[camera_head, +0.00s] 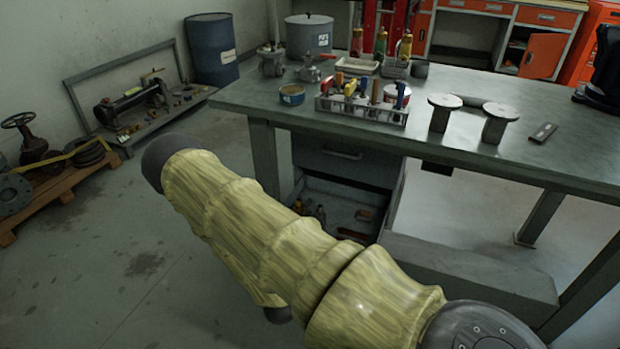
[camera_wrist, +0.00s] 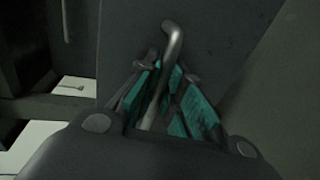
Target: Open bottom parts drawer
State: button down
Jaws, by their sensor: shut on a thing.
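The dark drawer cabinet (camera_head: 345,163) is under the workbench, with a closed upper drawer and a bar handle (camera_head: 342,154). Below it, the bottom parts drawer (camera_head: 337,193) appears pulled out, with several small parts visible inside. In the wrist view, my gripper (camera_wrist: 167,98) is shut around a bent metal bar handle (camera_wrist: 172,42) on a dark panel (camera_wrist: 130,30). The teal finger pads lie on both sides of the bar. My gripper is hidden in the head view.
The workbench (camera_head: 240,97) holds a tool caddy (camera_head: 362,108), two spool-like metal parts (camera_head: 440,118) and a small tin (camera_head: 291,96). A pallet with valve parts (camera_head: 50,185) stands left; floor between is clear.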

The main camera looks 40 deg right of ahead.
jog(key=shift+w+a, duration=0.1)
jog(key=shift+w, duration=0.1)
jog(key=c, duration=1.6)
grip_release()
jog(key=shift+o, duration=0.4)
jog(key=shift+s, duration=0.1)
jog(key=v, duration=1.2)
